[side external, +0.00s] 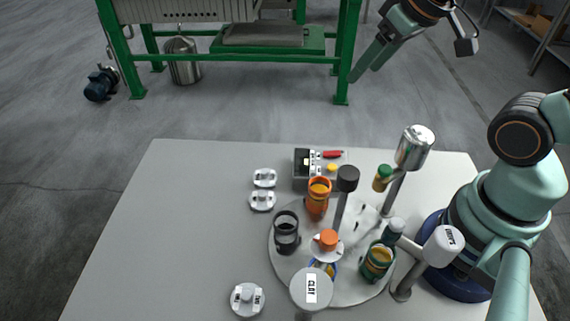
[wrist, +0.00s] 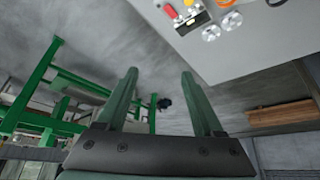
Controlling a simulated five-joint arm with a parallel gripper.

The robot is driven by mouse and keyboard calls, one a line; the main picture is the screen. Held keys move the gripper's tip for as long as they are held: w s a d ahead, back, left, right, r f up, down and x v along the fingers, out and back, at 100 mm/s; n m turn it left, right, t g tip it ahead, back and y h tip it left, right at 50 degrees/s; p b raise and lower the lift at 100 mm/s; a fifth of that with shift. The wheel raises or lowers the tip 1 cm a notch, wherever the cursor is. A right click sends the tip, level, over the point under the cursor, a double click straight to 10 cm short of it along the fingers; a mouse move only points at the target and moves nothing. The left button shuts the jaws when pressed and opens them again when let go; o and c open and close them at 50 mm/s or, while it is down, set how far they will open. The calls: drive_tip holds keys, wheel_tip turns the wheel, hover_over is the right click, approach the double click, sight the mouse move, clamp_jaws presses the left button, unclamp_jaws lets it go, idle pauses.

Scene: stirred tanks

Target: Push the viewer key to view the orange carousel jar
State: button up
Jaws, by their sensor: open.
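The orange jar (side external: 317,197) stands on the grey round carousel (side external: 343,290), at its back edge; part of it also shows at the top of the wrist view (wrist: 225,3). A small box (side external: 301,163) with a black face, white keys, a yellow button (side external: 332,168) and a red piece (side external: 333,154) stands behind the jar. It also shows at the top of the wrist view (wrist: 190,21). I cannot tell which part is the viewer key. My gripper (side external: 366,73) is open and empty, high and beyond the table's back edge, far from the box. Its two fingers are spread apart in the wrist view (wrist: 158,73).
A dark jar (side external: 286,235), a green jar (side external: 378,261) and an orange-capped jar (side external: 328,240) share the carousel. Posts carry a silver cylinder (side external: 415,148), a black head (side external: 347,178) and a CLAY-labelled head (side external: 311,288). White knobs (side external: 262,200) sit left.

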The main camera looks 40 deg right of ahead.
drive_tip(key=shift+c, duration=0.3)
clamp_jaws()
idle(1.6)
